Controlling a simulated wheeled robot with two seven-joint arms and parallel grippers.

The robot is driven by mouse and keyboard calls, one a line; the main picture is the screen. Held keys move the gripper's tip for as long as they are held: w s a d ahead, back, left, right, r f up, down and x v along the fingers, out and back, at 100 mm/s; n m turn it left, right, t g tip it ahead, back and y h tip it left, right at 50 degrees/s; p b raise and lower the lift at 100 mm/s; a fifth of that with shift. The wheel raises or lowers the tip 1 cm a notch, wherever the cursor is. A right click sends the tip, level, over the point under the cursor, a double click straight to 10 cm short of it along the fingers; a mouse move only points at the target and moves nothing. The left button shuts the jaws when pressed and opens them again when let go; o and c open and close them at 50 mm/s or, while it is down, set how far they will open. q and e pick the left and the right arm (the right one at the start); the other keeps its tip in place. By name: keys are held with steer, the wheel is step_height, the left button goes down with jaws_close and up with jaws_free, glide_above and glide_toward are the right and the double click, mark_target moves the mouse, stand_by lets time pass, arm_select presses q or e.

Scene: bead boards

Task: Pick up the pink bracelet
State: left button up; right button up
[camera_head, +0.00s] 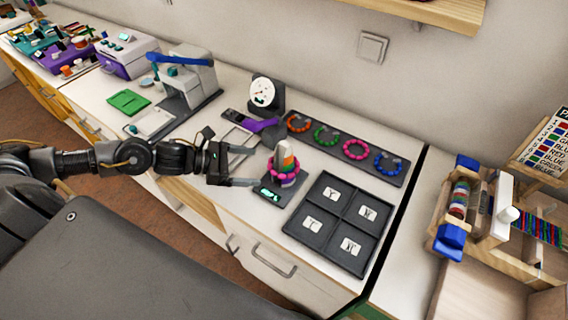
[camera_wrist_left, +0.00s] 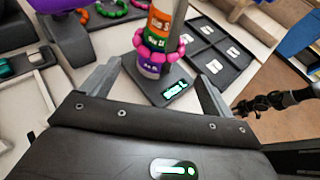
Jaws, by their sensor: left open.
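A pink beaded bracelet (camera_head: 283,175) sits around a striped cone (camera_head: 285,156) on a dark base with a small lit display (camera_head: 270,194). The bracelet also shows around the cone in the left wrist view (camera_wrist_left: 150,55). My left gripper (camera_head: 250,166) is open, its fingers pointing at the cone from the left. In the left wrist view its fingertips (camera_wrist_left: 158,74) lie on either side of the cone's base, short of the bracelet, with nothing between them. A second pink bracelet (camera_head: 356,149) lies on the dark board behind. My right arm shows small and dark in the left wrist view (camera_wrist_left: 270,102); its jaws are unclear.
The dark board (camera_head: 338,164) also holds orange, green and blue bracelets. A dark tray (camera_head: 340,219) with four labelled compartments lies right of the cone. A wooden bead rack (camera_head: 490,215) is at right.

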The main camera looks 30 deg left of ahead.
mark_target(269, 165)
arm_select(q)
steer(key=shift+w+d+r+p, duration=0.1)
steer(key=shift+w+d+p, duration=0.2)
steer(key=shift+p, duration=0.05)
steer(key=p+x, duration=0.1)
steer(key=x, duration=0.2)
steer(key=shift+w+d+p, duration=0.15)
steer(key=shift+w+p, duration=0.1)
steer(key=shift+p, duration=0.1)
steer(key=shift+w+d+f, duration=0.25)
steer(key=shift+d+f, duration=0.05)
arm_select(e)
steer(key=r, duration=0.1)
steer(key=s+r, duration=0.1)
steer(key=shift+s+r, duration=0.2)
steer(key=shift+r, duration=0.1)
arm_select(q)
steer(key=shift+c, duration=0.9)
steer(key=c, duration=1)
steer(key=shift+r, duration=0.1)
